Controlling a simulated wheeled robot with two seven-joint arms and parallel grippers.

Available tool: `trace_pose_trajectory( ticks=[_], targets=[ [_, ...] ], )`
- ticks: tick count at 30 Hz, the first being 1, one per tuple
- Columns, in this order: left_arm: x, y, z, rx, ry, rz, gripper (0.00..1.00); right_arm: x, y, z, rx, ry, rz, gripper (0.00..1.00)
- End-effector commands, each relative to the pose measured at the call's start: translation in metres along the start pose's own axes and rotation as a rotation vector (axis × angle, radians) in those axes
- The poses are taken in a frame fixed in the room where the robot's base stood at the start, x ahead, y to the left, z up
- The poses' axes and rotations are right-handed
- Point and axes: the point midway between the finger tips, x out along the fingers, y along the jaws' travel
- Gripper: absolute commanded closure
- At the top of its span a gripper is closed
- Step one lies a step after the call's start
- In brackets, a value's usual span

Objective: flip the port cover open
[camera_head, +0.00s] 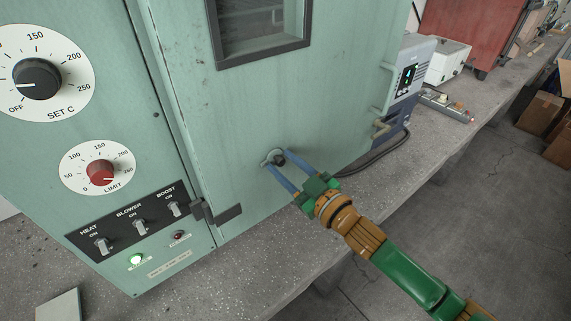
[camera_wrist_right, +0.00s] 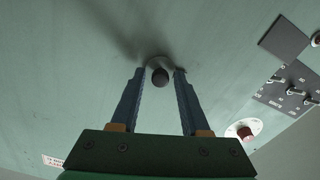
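The port cover (camera_head: 270,156) is a small pale round plate on the green door, with a dark round knob (camera_head: 280,160) on it. Both also show in the right wrist view, the knob (camera_wrist_right: 160,77) in front of the plate (camera_wrist_right: 157,62). The cover lies against the door; its hinge cannot be made out. My right gripper (camera_head: 278,159) is open, its two blue fingers on either side of the knob. In the right wrist view (camera_wrist_right: 160,74) a gap shows between the knob and each finger. My left gripper is not in view.
The oven's door (camera_head: 230,120) has a dark-framed window (camera_head: 262,55) above the cover and a dark latch (camera_head: 215,212) at its lower left. A control panel (camera_head: 130,215) with dials is at left. A grey device (camera_head: 410,75) stands on the bench at right.

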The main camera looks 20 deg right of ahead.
Motion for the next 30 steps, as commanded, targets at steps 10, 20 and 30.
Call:
trace_pose_trajectory(
  ticks=[10, 20, 30],
  targets=[
    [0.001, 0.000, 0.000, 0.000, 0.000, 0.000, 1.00, -0.002, 0.000, 0.001, 0.002, -0.002, 0.000, 0.43],
    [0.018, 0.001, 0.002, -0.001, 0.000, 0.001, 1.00, -0.055, -0.002, 0.004, 0.002, -0.005, -0.002, 0.43],
    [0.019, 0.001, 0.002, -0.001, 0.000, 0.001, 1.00, -0.071, 0.000, 0.001, 0.001, -0.001, -0.001, 0.43]
  ],
)
